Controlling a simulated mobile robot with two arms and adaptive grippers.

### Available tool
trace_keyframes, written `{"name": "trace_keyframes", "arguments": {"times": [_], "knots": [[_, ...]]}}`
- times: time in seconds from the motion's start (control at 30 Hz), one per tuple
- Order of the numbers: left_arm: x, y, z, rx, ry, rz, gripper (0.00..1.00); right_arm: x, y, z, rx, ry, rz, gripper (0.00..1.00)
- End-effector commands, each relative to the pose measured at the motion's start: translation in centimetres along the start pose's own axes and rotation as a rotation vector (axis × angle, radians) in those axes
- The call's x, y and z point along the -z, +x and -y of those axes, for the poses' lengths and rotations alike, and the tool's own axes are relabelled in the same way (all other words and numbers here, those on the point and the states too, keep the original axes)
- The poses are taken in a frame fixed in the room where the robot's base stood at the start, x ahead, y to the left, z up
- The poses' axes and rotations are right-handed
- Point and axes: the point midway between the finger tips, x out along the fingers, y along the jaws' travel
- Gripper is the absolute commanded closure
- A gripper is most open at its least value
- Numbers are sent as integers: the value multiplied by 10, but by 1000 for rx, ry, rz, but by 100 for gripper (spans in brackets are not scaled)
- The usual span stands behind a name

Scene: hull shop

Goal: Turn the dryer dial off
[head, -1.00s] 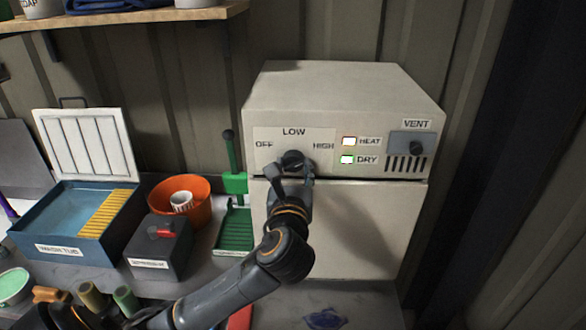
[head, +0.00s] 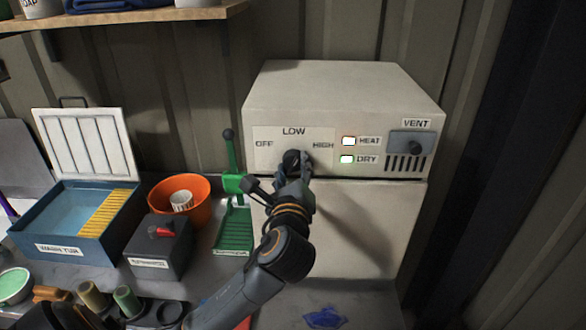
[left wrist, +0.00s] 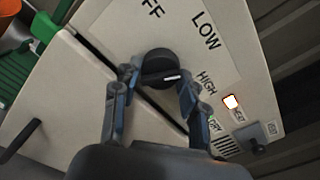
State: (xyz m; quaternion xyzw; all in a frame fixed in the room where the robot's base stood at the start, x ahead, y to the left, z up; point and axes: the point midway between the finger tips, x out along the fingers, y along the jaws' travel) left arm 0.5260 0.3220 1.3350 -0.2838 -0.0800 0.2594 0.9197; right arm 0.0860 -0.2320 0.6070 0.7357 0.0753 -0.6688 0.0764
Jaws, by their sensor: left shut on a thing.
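The dryer (head: 345,95) is a cream box with a panel marked OFF, LOW and HIGH. Its black round dial (head: 291,157) sits below LOW, partly hidden by my gripper in the head view. In the left wrist view the dial (left wrist: 158,66) shows whole, its white mark toward the HIGH label. My left gripper (head: 298,165) is at the dial. In the left wrist view its fingers (left wrist: 157,84) stand on either side of the dial, shut on it. My right gripper is not in view.
A vent knob (head: 415,149) is at the right. A green lever device (head: 233,183), grey box (head: 158,247), orange bucket (head: 160,207) and blue tub (head: 70,234) stand left.

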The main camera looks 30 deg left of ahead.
Motion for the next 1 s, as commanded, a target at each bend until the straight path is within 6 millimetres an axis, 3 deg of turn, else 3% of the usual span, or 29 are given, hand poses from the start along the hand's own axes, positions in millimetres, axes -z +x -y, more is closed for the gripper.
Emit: {"name": "trace_keyframes", "arguments": {"times": [1.0], "knots": [[-3, 0, 3, 5, -969, 5, 89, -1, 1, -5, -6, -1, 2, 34]]}}
